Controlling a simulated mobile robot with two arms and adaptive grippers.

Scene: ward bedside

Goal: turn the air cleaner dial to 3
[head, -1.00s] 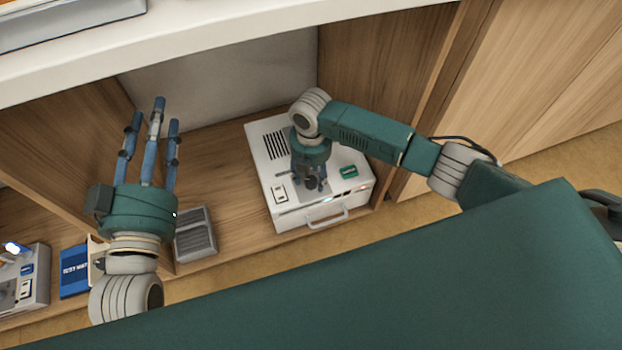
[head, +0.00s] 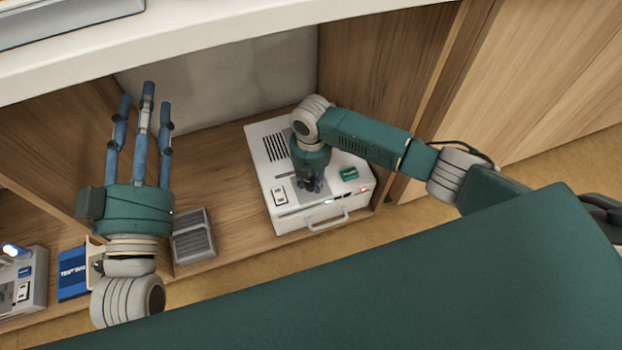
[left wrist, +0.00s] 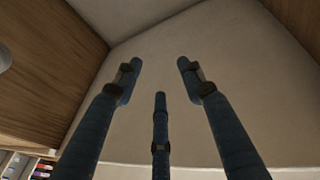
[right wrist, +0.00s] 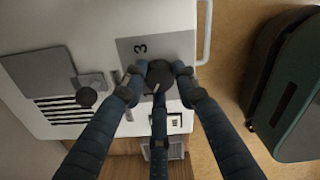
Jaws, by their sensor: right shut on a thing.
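The air cleaner is a white box (head: 284,216) in the open bay, with a vent grille and a front handle. My right gripper (head: 312,187) points down over its top. In the right wrist view, the right gripper (right wrist: 159,82) is shut on a dark round dial (right wrist: 160,73), its fingers around the sides. A grey plate (right wrist: 182,45) bears a "3" beside the dial. Where the dial's pointer stands is hidden by the fingers. My left gripper (head: 144,98) is open and empty, left of the cleaner; its spread fingers also show in the left wrist view (left wrist: 160,75).
A grey slatted object (head: 194,238) stands left of the cleaner. A blue box (head: 73,282) and another white device (head: 30,280) are at the far left. The bay has wooden side walls (head: 375,70) and a white top (head: 230,30) above.

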